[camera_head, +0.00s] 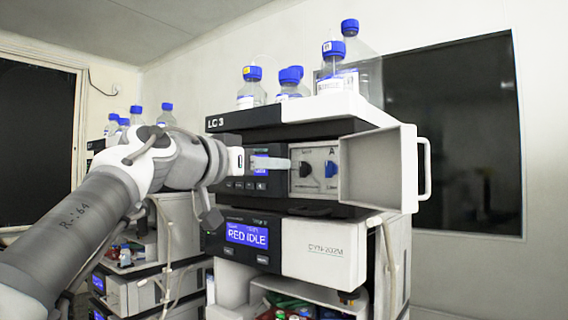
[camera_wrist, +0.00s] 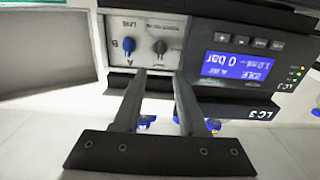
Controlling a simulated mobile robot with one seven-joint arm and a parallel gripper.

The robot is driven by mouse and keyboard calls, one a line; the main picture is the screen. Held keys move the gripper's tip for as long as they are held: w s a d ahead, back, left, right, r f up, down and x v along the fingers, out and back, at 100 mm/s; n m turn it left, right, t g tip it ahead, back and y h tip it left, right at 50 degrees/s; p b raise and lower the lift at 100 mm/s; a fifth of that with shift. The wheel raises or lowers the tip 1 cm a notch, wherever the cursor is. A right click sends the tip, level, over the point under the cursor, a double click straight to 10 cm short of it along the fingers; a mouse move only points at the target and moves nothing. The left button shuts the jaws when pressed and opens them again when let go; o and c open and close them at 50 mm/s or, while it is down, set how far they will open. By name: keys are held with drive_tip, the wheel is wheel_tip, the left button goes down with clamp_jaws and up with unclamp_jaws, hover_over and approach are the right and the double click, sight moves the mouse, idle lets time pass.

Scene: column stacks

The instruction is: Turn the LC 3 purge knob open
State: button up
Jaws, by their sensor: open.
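The LC 3 pump (camera_head: 277,123) has a pale valve panel (camera_head: 318,187) with two knobs side by side. The dark knob (camera_head: 304,169), apparently the purge knob, is on the left and the blue knob (camera_head: 331,169) is on the right. The wrist view is upside down; there the dark knob (camera_wrist: 160,47) is right of the blue knob (camera_wrist: 129,44). My gripper (camera_wrist: 160,72) is open and empty, its fingertips on either side of the dark knob's line, apparently short of it. In the head view my gripper (camera_head: 287,164) reaches in from the left. The small labels are hard to read.
The pump's door (camera_head: 383,165) stands open right of the panel, with a white handle (camera_head: 424,168). The pump display (camera_wrist: 238,65) reads IDLE and 0 bar. A lower module (camera_head: 300,248) shows RED IDLE. Blue-capped bottles (camera_head: 250,92) stand on top.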

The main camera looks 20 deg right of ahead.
sight(301, 165)
drive_tip(key=p+x, duration=0.1)
drive_tip(key=x, duration=0.7)
drive_tip(key=shift+w+d, duration=0.25)
drive_tip(key=shift+d, duration=0.05)
drive_tip(key=shift+c, duration=0.3)
clamp_jaws()
